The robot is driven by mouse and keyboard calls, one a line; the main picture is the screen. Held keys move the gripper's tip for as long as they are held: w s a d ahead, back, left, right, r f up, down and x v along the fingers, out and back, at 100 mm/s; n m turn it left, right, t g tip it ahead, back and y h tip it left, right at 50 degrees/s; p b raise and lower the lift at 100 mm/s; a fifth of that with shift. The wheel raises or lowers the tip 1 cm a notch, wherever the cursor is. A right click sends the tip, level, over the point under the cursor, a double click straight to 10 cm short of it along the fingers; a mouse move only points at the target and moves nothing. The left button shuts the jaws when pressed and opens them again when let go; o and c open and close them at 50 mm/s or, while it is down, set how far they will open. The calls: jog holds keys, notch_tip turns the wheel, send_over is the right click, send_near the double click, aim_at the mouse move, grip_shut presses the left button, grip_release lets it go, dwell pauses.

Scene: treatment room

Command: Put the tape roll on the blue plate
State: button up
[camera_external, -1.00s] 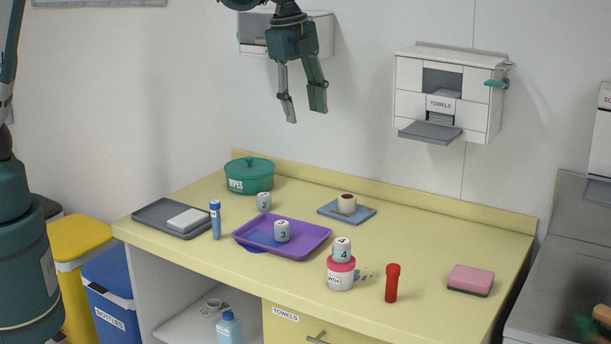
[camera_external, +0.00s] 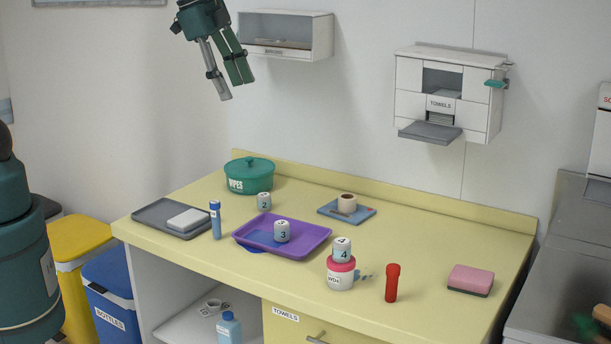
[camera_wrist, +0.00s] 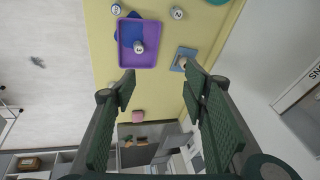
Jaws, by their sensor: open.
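A short pale roll with a dark centre, which looks like the tape roll (camera_external: 347,203), stands on the square blue plate (camera_external: 328,209) at the back middle of the counter. The blue plate also shows in the wrist view (camera_wrist: 178,66), partly behind a finger, which hides most of the roll there. My gripper (camera_external: 236,90) is open and empty, high above the counter's back left in the external view, well apart from roll and plate. Its two spread fingers also show in the wrist view (camera_wrist: 160,78).
A purple tray (camera_external: 310,231) holds a numbered can (camera_external: 282,232). Nearby are a teal wipes pot (camera_external: 249,176), grey tray (camera_external: 151,214), blue tube (camera_external: 215,219), pink-rimmed jar (camera_external: 340,279) topped by another can, red tube (camera_external: 392,283) and pink sponge (camera_external: 472,278). The counter's right back is clear.

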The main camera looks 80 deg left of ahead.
jog(key=s+f+n+t, duration=0.1)
jog(key=s+f+n, duration=0.1)
jog(key=s, duration=0.8)
jog(key=s+d+f+n+t, duration=0.1)
jog(key=s+n, duration=0.4)
jog(key=s, duration=0.6)
jog(key=shift+d+f+t, duration=0.25)
jog(key=shift+f+t, duration=0.25)
